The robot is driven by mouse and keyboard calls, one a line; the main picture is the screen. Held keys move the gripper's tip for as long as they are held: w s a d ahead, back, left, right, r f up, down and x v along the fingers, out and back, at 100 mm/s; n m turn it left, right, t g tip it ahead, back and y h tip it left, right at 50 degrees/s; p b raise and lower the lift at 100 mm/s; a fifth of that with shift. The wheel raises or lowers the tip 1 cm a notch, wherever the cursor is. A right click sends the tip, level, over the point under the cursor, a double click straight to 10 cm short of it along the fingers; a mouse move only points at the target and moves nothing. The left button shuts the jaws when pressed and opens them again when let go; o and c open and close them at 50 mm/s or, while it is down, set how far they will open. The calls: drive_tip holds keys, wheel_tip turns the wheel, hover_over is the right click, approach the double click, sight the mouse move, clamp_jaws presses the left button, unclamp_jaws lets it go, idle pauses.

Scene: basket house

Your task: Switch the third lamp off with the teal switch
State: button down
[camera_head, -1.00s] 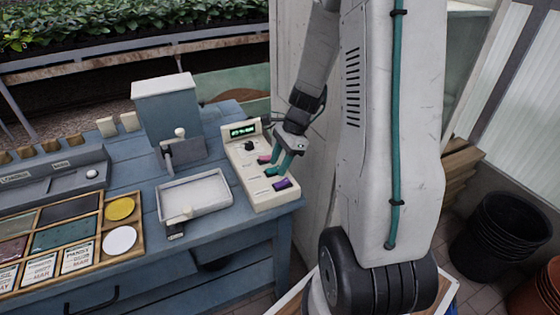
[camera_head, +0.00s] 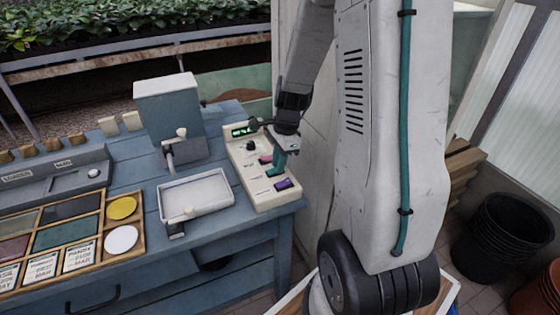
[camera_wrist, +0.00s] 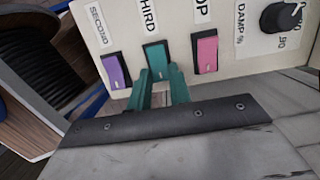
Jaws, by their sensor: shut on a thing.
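The control box (camera_head: 257,188) stands on the right part of the blue bench. Its teal switch (camera_wrist: 156,56) sits under the label "THIRD" in the wrist view, between a purple switch (camera_wrist: 116,71) and a pink switch (camera_wrist: 207,54). My gripper (camera_wrist: 158,77) has teal fingers and is shut on the teal switch, with the fingertips at its lower end. In the head view my gripper (camera_head: 278,164) comes down over the box from above and partly hides the switches. I cannot make out the third lamp.
A black knob (camera_wrist: 282,17) is beside the pink switch. A small green display (camera_head: 242,131) is at the box's back. A white tray (camera_head: 197,191) and a grey-blue box-shaped device (camera_head: 167,105) stand to the left. Black pots (camera_head: 503,228) are on the floor at right.

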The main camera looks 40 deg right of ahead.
drive_tip(key=c, duration=1.3)
unclamp_jaws()
drive_tip(key=shift+r, duration=0.1)
drive_tip(key=r, duration=0.2)
drive_tip(key=d+r, duration=0.1)
drive_tip(key=r, duration=0.4)
drive_tip(key=shift+s+d+r, duration=0.2)
drive_tip(key=shift+r, duration=0.1)
drive_tip(key=s+a+r+n, duration=0.4)
drive_tip(key=s+a+n, duration=0.1)
drive_tip(key=s+n, duration=0.1)
drive_tip(key=s+a+r+n+h, duration=0.1)
drive_tip(key=s+a+r+n, duration=0.4)
drive_tip(key=s+a+n, duration=0.1)
drive_tip(key=s+a+r+n+h, duration=0.1)
drive_tip(key=s+a+r+n, duration=0.3)
drive_tip(key=n, duration=0.5)
drive_tip(key=shift+s+a+r+t, duration=0.2)
drive_tip(key=shift+s+a, duration=0.35)
drive_tip(key=shift+s, duration=0.35)
drive_tip(key=shift+s+a+r+t, duration=0.2)
drive_tip(key=shift+s+a, duration=0.35)
drive_tip(key=shift+s, duration=0.35)
